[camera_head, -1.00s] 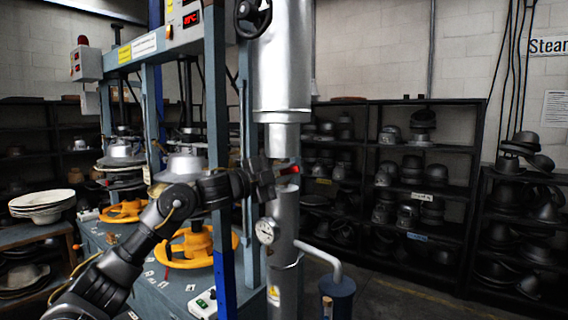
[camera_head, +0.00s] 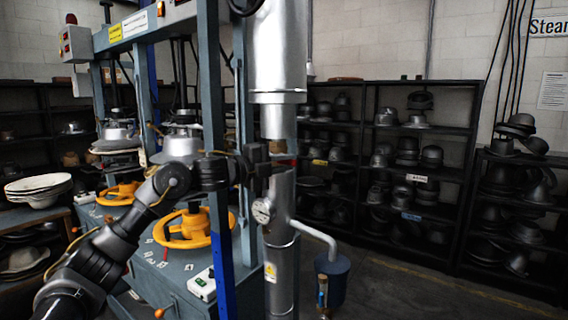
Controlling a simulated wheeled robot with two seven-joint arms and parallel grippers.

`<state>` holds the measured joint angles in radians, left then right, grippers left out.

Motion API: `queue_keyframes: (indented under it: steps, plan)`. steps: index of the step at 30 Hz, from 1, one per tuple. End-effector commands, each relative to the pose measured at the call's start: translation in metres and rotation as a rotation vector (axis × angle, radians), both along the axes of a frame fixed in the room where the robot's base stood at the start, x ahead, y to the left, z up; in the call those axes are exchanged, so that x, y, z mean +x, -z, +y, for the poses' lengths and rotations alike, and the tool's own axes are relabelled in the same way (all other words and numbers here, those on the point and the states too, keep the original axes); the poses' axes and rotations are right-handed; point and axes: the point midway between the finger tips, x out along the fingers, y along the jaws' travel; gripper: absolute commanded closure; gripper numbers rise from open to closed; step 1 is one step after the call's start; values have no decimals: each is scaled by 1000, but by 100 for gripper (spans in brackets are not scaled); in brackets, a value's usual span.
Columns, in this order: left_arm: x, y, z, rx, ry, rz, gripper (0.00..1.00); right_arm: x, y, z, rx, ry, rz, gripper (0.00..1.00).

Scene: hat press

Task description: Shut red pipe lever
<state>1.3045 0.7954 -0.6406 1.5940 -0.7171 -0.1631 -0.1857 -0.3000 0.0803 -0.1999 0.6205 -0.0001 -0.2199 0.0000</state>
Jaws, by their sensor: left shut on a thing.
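The silver steam pipe (camera_head: 281,238) stands upright right of the blue press frame, below a wide metal cylinder (camera_head: 278,55). My left gripper (camera_head: 279,160) reaches in from the left and is in front of the pipe, just under the cylinder's narrow neck and above the round gauge (camera_head: 262,211). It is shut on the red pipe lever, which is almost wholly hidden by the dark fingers. The lever's exact angle cannot be told. My right gripper is not in view.
The blue press frame (camera_head: 216,140) stands close left of the pipe, with yellow handwheels (camera_head: 189,230) below. A side pipe (camera_head: 320,236) bends right to a blue canister (camera_head: 333,280). Black shelves (camera_head: 452,149) of hat moulds line the back wall. Floor at right looks clear.

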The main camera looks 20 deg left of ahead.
Motion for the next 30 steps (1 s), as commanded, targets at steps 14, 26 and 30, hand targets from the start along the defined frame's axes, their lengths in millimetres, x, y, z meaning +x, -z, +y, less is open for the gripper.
queue_keyframes:
  steps: [14,26,30]
  plan:
    - [0,2,-1,2,2,3,62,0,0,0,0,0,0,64]
    - [-31,5,23,2,-1,-2,62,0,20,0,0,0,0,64]
    - [-54,5,39,4,-2,0,62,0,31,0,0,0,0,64]
